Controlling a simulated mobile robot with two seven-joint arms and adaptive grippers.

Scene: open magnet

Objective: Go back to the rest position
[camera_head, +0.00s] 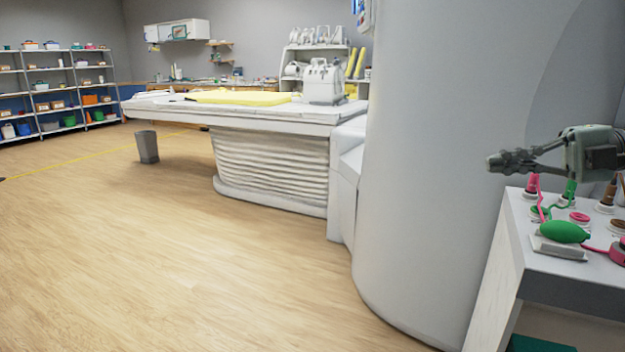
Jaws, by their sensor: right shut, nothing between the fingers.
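My right gripper (512,161) is at the right of the head view, pointing left. Its dark fingers are shut with nothing between them. It is held above the far left corner of a white table (507,245). My left gripper is not in view.
The white table bears a green bulb (565,231), a pink disc (579,218) and other coloured parts. A large grey cylindrical housing (430,180) stands left of it. A long patient bed (270,165) is behind. Shelves (60,90) line the far left.

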